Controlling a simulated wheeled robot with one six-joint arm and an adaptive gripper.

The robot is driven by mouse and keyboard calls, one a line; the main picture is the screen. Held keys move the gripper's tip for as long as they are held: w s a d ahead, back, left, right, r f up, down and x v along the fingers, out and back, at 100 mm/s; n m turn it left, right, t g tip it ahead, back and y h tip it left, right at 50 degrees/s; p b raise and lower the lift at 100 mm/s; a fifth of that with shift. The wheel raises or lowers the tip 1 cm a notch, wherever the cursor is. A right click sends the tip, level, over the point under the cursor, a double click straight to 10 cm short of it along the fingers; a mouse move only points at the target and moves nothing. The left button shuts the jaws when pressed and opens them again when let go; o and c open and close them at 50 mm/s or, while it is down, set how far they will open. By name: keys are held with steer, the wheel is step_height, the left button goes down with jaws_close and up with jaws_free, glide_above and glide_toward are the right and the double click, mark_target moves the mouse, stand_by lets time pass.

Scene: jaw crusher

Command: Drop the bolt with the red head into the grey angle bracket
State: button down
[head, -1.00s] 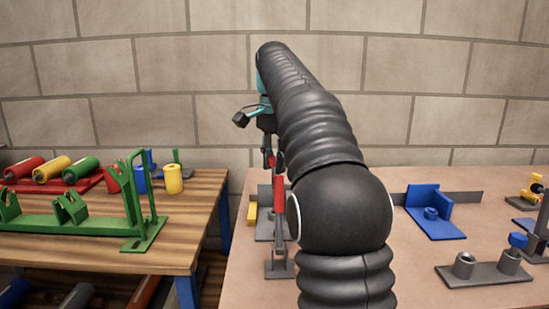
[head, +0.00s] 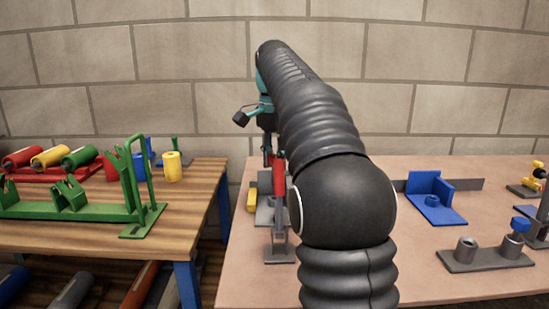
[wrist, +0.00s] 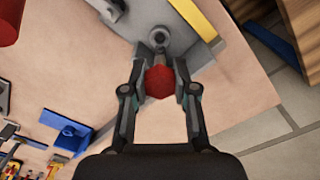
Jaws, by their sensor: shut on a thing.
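The bolt with the red head (wrist: 160,83) sits between my gripper's (wrist: 160,75) fingers in the wrist view. The fingers are shut on it. A grey part with a raised round socket (wrist: 158,35), seemingly the grey angle bracket (wrist: 140,12), lies just beyond the fingertips. The bolt's shank is mostly hidden, and I cannot tell whether its tip touches the socket. In the head view my gripper (head: 267,155) is small and partly hidden by my arm, above the grey bracket (head: 265,212) at the table's left side.
A yellow bar (head: 252,200) lies beside the bracket. A red cylinder (head: 279,175) on a grey stand is in front of it. A blue bracket (head: 436,207) and a grey two-socket plate (head: 485,260) stand to the right. A wooden table (head: 190,205) is at left.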

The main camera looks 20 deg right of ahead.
steer(key=shift+f+b, duration=0.55)
steer(key=shift+f, duration=0.5)
steer(key=shift+f, duration=0.35)
steer(key=shift+f+b, duration=0.35)
steer(key=shift+b, duration=0.05)
steer(key=shift+f+b, duration=1.2)
steer(key=shift+f, duration=0.9)
steer(key=c, duration=0.8)
jaws_free()
steer(key=shift+r, duration=3.7)
